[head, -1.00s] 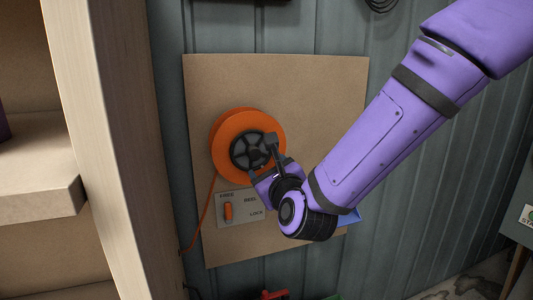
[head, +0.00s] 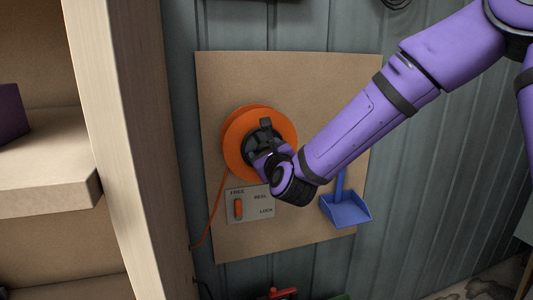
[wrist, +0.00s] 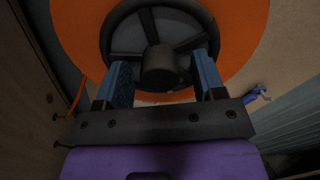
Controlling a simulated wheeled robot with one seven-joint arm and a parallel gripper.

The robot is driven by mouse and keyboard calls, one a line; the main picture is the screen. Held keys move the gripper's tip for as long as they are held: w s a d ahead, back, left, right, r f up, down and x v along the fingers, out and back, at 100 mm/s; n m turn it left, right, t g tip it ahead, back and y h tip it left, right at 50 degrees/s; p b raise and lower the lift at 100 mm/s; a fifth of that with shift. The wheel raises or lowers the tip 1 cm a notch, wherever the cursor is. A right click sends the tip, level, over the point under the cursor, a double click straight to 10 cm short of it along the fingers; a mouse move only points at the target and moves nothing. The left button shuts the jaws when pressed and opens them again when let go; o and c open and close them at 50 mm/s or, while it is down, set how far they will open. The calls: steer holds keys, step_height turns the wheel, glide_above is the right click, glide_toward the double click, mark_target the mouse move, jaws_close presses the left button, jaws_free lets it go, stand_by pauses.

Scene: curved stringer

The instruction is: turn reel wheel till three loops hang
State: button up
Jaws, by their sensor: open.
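An orange reel (head: 237,122) is mounted on a brown board on the wall, with a dark spoked wheel (wrist: 125,40) at its middle. My gripper (head: 264,150) is at the front of this wheel and hides part of it. In the wrist view my gripper (wrist: 163,75) is open, its two blue-padded fingers apart with the wheel's round hub (wrist: 160,67) between them; I cannot tell whether they touch the wheel. An orange cord (head: 218,205) runs down from the reel's left side. Below the reel, a plate (head: 262,198) reads FREE, REEL and LOCK; its orange lever (head: 239,209) stands upright under FREE.
A blue dustpan (head: 346,208) hangs on the board (head: 310,80) right of the plate. A wooden shelf unit (head: 125,150) stands close on the left. A red object (head: 280,293) shows at the bottom edge. The wall right of the board is clear.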

steer(key=c, duration=0.9)
steer(key=shift+n, duration=0.4)
steer(key=n, duration=0.4)
steer(key=shift+n, duration=0.3)
steer(key=n, duration=1.2)
steer(key=shift+n, duration=0.3)
steer(key=n, duration=0.6)
steer(key=shift+n, duration=0.3)
